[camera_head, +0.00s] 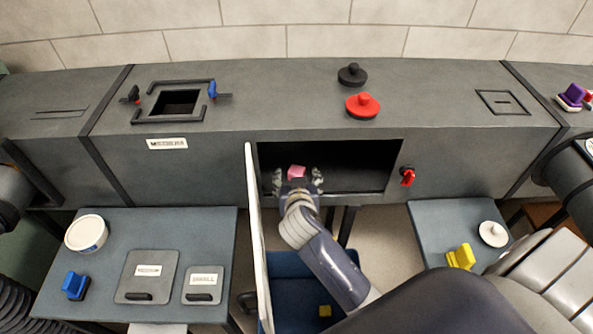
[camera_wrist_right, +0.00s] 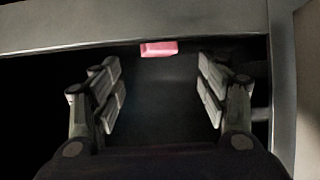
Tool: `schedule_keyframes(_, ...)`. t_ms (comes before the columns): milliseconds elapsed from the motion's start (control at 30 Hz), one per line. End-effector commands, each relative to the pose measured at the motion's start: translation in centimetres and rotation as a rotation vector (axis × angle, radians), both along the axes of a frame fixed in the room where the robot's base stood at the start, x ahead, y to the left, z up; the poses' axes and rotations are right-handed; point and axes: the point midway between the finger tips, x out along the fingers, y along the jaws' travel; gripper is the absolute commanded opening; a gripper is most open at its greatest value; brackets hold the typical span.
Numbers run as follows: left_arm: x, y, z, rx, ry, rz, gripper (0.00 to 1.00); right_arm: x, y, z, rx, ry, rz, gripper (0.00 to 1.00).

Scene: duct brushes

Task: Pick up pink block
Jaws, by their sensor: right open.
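The pink block (camera_head: 297,171) shows just past my right gripper (camera_head: 298,180) in the head view, at the opening of the grey duct box. In the right wrist view the pink block (camera_wrist_right: 159,49) is ahead of the fingers, near the middle, at the edge of a grey panel; its upper part may be hidden. My right gripper (camera_wrist_right: 162,92) is open, with a finger on each side and nothing between them. The block lies beyond the fingertips, apart from them. My left gripper is not in view.
The duct opening (camera_head: 350,165) has an open white door (camera_head: 256,235) along its left side, close to my right arm. A red latch (camera_head: 407,176) sits right of the opening. A red knob (camera_head: 363,105) and a black knob (camera_head: 352,75) stand on top. Side tables flank the arm.

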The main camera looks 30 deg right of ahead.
Motion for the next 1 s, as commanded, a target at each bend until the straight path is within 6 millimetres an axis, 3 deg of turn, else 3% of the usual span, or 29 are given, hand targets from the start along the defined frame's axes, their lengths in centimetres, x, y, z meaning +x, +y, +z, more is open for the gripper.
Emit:
schedule_keyframes(200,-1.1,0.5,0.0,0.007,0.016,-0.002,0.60,1.3,-0.8,-0.8,-0.002,0.001,-0.001,0.69)
schedule_keyframes(533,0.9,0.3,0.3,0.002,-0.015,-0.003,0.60,4.4,-2.3,-2.9,-0.003,0.002,0.000,0.69)
schedule_keyframes(867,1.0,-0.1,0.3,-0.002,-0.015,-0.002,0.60,5.0,-2.5,-3.4,0.000,0.001,-0.001,0.69)
schedule_keyframes(1000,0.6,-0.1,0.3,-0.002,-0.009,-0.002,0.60,5.0,-2.5,-3.4,0.000,0.002,0.000,0.50)
